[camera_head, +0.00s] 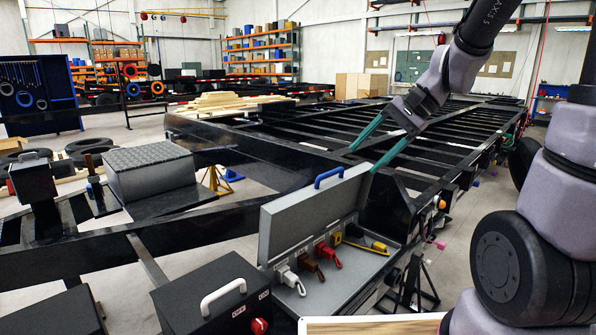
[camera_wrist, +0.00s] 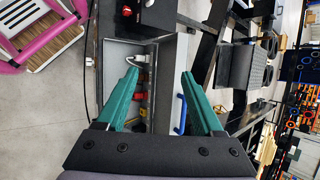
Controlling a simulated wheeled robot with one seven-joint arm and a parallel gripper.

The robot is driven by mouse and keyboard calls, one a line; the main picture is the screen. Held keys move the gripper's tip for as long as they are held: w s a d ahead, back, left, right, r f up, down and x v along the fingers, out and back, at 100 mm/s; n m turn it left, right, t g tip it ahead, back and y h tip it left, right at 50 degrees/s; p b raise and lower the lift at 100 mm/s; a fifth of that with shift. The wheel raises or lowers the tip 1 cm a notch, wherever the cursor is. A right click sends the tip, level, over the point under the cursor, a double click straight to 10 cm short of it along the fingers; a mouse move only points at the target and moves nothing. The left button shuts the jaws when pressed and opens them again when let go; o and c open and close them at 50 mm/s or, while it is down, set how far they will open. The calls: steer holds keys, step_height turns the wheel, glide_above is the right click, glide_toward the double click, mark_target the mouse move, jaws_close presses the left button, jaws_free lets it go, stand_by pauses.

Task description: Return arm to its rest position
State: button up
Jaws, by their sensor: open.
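My gripper (camera_head: 377,146) hangs above the trailer frame and the open grey box in the head view. Its two green fingers are spread apart with nothing between them. In the wrist view the open gripper (camera_wrist: 160,85) points down over the box. The grey box (camera_head: 325,215) has its lid raised, with a blue handle on the lid's edge. Inside are a white, a brown and a red plug-like piece and a yellow-black tool (camera_head: 367,243). My fingers appear above the lid; whether they touch it I cannot tell.
A black box with a white handle and red knob (camera_head: 225,300) stands at front. A grey checker-plate box (camera_head: 152,170) sits on the black frame at left. The long black trailer frame (camera_head: 270,170) runs toward the back. Shelves (camera_head: 262,50) and tyres (camera_head: 90,147) lie farther off.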

steer(key=s+d+r+n+t+h, duration=0.3)
steer(key=s+d+r+t+h, duration=0.3)
steer(key=s+d+r, duration=0.2)
step_height(320, 180, up, 2)
steer(key=shift+d+r+n, duration=0.1)
steer(key=shift+d+n, duration=0.2)
steer(key=shift+d, duration=0.35)
